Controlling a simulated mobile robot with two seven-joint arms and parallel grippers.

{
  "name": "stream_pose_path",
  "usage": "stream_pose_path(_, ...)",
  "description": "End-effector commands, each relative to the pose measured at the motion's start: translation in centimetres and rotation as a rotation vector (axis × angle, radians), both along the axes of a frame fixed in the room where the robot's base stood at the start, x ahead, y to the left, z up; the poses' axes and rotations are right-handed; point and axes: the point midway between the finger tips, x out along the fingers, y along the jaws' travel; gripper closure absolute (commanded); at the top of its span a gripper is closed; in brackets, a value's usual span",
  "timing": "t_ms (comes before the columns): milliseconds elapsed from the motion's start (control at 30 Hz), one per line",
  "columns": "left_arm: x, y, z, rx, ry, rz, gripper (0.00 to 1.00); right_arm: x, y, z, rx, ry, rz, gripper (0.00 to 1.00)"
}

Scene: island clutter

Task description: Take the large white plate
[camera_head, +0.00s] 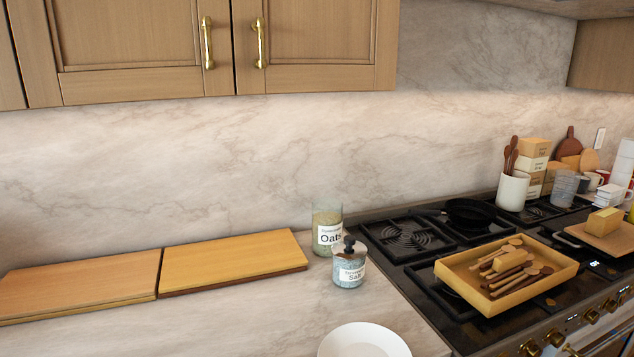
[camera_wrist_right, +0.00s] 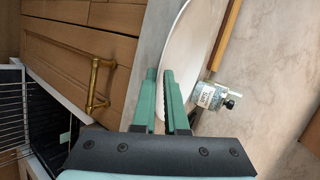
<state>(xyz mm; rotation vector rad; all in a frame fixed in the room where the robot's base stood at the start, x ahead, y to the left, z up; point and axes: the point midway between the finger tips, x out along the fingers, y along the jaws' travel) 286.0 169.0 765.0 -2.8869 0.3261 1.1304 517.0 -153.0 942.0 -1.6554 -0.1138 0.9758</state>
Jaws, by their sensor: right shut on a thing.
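The large white plate (camera_head: 364,342) is at the bottom edge of the head view, partly cut off, over the near counter in front of the jars. It also shows in the right wrist view (camera_wrist_right: 188,58), its face seen at a slant. My right gripper (camera_wrist_right: 161,72) has its green fingers shut on the near rim of the plate. I cannot tell whether the plate rests on the counter or is raised. Neither gripper shows in the head view.
An oats jar (camera_head: 327,228) and a salt jar (camera_head: 350,264) stand behind the plate. Two wooden boards (camera_head: 232,262) lie to the left. A wooden tray (camera_head: 505,275) of utensils sits on the stove at right. Counter left of the plate is clear.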

Motion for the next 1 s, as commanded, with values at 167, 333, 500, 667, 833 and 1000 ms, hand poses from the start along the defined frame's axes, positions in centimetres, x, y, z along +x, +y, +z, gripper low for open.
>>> stream_pose_path(167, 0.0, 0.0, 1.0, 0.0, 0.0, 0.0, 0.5, -0.2, -0.1, 0.4, -0.004, 0.012, 0.0, 1.0)
stream_pose_path(333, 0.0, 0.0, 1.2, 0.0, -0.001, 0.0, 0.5, -0.1, 0.0, 1.1, 0.0, 0.005, 0.001, 1.0)
stream_pose_path(500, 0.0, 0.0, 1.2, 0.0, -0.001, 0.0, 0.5, 0.0, 0.0, 2.0, 0.0, 0.0, 0.001, 1.0)
stream_pose_path(667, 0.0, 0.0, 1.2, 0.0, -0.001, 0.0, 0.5, 0.0, 0.0, 2.6, 0.001, -0.003, 0.001, 1.0)
stream_pose_path(833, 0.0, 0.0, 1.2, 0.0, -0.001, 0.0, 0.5, 0.1, 0.0, 2.7, 0.001, -0.003, 0.001, 1.0)
stream_pose_path(1000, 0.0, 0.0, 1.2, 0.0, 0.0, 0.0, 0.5, 0.0, 0.0, 2.7, 0.002, -0.004, 0.001, 1.0)
